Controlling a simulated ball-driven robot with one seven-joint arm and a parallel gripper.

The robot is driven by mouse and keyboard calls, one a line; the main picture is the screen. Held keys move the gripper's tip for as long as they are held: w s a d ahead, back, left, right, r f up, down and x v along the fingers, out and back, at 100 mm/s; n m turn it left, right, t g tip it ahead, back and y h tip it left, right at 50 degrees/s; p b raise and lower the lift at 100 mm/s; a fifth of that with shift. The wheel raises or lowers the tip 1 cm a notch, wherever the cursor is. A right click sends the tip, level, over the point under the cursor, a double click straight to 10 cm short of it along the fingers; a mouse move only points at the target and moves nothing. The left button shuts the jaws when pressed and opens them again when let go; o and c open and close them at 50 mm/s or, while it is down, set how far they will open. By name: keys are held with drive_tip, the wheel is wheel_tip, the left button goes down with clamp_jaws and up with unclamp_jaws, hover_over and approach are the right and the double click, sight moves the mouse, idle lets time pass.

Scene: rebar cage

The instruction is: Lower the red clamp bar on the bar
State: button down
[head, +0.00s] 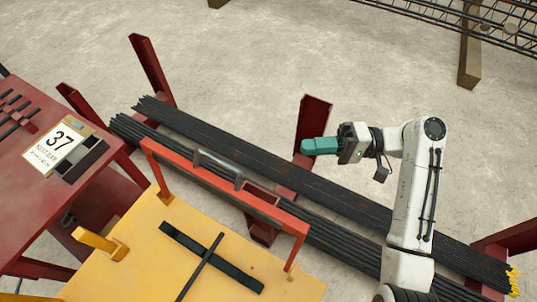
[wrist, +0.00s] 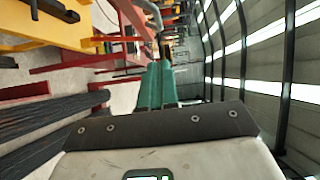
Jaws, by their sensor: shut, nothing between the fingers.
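The teal fingers also show in the wrist view (wrist: 156,84). A grey curved piece, possibly the handle, shows beyond their tips there.
Long dark bars (head: 300,190) lie across red posts (head: 313,118), which stick up near my gripper. A black strip and rod (head: 205,255) lie on the yellow table. A red table with a "37" card (head: 60,145) stands left. Open concrete floor lies behind.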

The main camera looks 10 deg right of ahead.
drive_tip(key=s+a+p, duration=0.2)
drive_tip(key=a+p, duration=0.1)
drive_tip(key=a, duration=0.9)
drive_tip(key=shift+a+p, duration=0.3)
drive_tip(key=shift+a, duration=0.1)
drive_tip(key=shift+f, duration=0.15)
drive_tip(key=shift+a, duration=0.1)
